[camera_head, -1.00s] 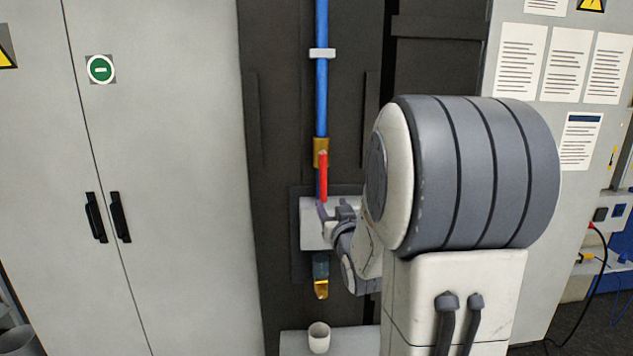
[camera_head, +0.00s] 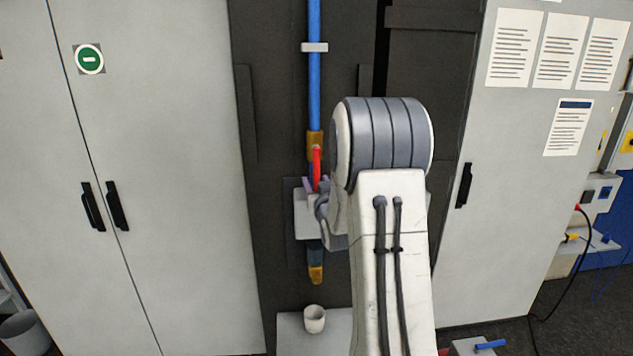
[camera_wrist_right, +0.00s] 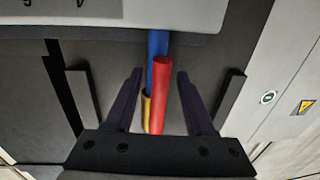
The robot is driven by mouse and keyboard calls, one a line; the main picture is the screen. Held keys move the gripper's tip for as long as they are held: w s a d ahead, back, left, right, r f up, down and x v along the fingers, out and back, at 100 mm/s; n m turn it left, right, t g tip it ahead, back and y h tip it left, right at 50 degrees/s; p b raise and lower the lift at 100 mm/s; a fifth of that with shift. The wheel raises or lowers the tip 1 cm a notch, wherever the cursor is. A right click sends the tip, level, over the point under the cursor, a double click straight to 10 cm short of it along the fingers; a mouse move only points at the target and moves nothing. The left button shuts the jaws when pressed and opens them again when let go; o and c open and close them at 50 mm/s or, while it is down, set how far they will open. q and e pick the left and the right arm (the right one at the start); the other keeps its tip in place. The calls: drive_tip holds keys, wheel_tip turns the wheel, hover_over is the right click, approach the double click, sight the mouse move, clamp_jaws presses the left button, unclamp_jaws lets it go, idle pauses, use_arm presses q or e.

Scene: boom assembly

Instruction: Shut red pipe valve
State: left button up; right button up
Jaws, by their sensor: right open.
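The red valve handle (camera_head: 317,166) is on the brass valve body (camera_head: 314,141) of a vertical blue pipe (camera_head: 314,92). The handle lies along the pipe in the head view. My right gripper (camera_head: 314,185) is at the handle's lower part, partly hidden behind my right arm. In the right wrist view my right gripper (camera_wrist_right: 157,95) is open, with a dark finger on each side of the red handle (camera_wrist_right: 160,88). Gaps show between the handle and both fingers there. The blue pipe (camera_wrist_right: 157,46) and some brass (camera_wrist_right: 146,108) show behind the handle. My left gripper is out of view.
A brass outlet (camera_head: 316,275) ends the pipe above a white cup (camera_head: 315,319) on a grey ledge (camera_head: 290,332). A grey cabinet (camera_head: 160,170) with black handles stands at left. Another cabinet (camera_head: 500,230) with paper sheets stands at right.

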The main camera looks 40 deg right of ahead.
drive_tip(key=shift+c, duration=0.2)
clamp_jaws()
idle(1.1)
